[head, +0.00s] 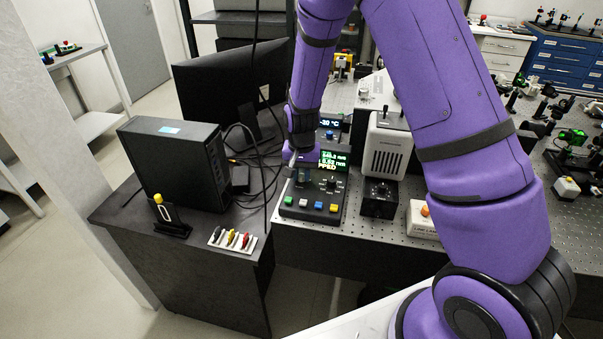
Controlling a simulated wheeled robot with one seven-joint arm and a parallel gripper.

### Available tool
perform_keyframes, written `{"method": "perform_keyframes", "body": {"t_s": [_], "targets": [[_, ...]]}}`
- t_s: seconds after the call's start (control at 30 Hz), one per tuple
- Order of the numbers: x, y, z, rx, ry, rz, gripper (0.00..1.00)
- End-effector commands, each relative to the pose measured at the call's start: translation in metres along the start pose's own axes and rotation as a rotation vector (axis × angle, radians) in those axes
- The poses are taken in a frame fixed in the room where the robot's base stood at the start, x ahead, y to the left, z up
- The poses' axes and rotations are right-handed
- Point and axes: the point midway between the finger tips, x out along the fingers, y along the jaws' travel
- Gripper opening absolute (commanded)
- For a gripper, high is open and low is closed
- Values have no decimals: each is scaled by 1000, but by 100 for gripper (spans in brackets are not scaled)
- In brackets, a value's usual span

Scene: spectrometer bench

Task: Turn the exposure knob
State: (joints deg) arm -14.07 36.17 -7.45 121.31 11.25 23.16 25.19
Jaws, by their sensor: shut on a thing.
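A dark control box (318,209) stands on the perforated bench near its front left edge. It has lit green and amber readouts (333,160), dark knobs on its sloped face, and a row of coloured buttons at the front. My gripper (291,174) points down at the left side of the box's knob area. It is small in the head view and its fingers are shut on what appears to be the exposure knob, which is mostly hidden behind them. I cannot read the knob's label or setting.
A black monitor (225,88) and a black computer case (176,160) stand left of the box, with loose cables between. A white vented unit (386,148) and a small black box (380,199) stand close on its right. My arm covers much of the bench.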

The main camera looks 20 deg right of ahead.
Motion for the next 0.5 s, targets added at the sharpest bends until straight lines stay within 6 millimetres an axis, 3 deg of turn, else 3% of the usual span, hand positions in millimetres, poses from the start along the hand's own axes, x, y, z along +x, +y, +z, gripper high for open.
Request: {"method": "perform_keyframes", "body": {"t_s": [0.5], "targets": [[0,0,0,-416,1,-1,0]]}}
